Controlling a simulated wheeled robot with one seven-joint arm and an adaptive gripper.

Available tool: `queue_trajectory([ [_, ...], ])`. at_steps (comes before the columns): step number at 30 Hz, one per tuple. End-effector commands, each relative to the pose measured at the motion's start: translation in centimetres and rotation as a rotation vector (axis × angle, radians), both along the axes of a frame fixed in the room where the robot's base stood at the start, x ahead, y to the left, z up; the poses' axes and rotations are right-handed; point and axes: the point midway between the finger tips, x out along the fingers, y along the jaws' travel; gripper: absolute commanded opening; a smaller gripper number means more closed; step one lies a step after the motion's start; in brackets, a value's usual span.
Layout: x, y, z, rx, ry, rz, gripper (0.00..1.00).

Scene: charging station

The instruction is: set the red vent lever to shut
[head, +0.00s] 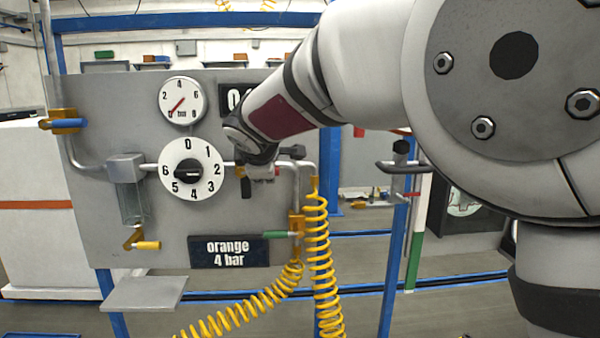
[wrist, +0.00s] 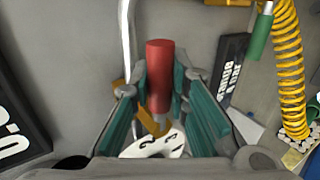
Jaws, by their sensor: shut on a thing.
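The red vent lever (wrist: 159,65) shows in the wrist view as a red cylinder between the fingers of my gripper (wrist: 160,88), which is shut on it. Its orange-yellow valve body (wrist: 153,122) sits below it in that picture. The lever lies roughly along the grey pipe (wrist: 127,45) in that view. In the head view my gripper (head: 260,168) is at the panel, just right of the numbered dial, and hides the lever. A bit of the orange valve body (head: 240,171) shows beside it.
The grey panel (head: 110,220) carries a gauge (head: 182,101), the numbered dial (head: 192,169), a blue lever (head: 66,124), a yellow lever (head: 146,245), a green lever (head: 278,234) and an "orange 4 bar" sign (head: 228,252). Yellow coiled hoses (head: 318,240) hang below right.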

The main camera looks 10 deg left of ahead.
Motion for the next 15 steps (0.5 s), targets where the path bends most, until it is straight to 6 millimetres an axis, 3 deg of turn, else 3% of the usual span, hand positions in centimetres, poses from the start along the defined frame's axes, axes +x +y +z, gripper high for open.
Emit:
queue_trajectory([
  [9,0.0,0.12,0.11,-0.001,-0.003,0.004,0.0],
  [10,0.0,0.12,0.11,-0.001,-0.003,0.004,0.23],
  [12,-0.01,0.1,0.1,-0.001,-0.003,0.003,0.37],
  [15,-0.01,0.08,0.07,-0.001,-0.002,0.002,0.37],
])
